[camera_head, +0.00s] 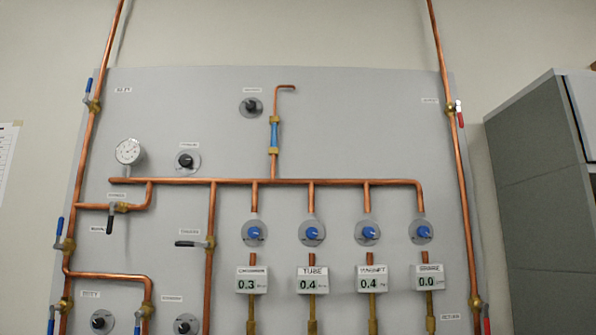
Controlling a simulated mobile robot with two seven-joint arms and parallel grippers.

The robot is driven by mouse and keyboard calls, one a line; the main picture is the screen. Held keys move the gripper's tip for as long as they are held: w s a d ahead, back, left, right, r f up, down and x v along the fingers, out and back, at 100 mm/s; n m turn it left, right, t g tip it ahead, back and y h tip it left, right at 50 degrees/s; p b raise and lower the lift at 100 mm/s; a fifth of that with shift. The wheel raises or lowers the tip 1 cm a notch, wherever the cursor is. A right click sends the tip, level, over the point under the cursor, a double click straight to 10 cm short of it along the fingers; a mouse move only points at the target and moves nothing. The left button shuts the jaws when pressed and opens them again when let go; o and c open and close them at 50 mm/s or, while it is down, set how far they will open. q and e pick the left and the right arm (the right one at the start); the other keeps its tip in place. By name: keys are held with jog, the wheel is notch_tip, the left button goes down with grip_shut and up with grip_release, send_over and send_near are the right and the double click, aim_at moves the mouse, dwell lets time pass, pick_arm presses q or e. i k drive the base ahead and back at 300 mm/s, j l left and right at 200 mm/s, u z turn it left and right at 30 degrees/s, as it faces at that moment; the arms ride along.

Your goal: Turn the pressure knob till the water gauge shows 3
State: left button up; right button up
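A round white dial gauge (129,151) sits at the left end of the horizontal copper pipe on the grey wall panel. Its needle and numbers are too small to read. A black knob (185,160) on a round grey plate is just right of the gauge, under a small white label too blurred to read for certain. Another black knob (250,106) sits higher and further right, also under an unreadable label. I cannot tell from the labels which knob is the pressure knob. Neither of my grippers is in view, and nothing touches the knobs.
Several blue knobs (312,232) sit in a row above digital readouts (313,281) showing 0.3, 0.4, 0.4 and 0.0. Copper pipes (330,181) and lever valves (113,209) stand out from the panel (350,120). A grey cabinet (540,190) stands at the right.

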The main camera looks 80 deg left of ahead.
aim_at(185, 160)
jog(key=u, duration=3.2)
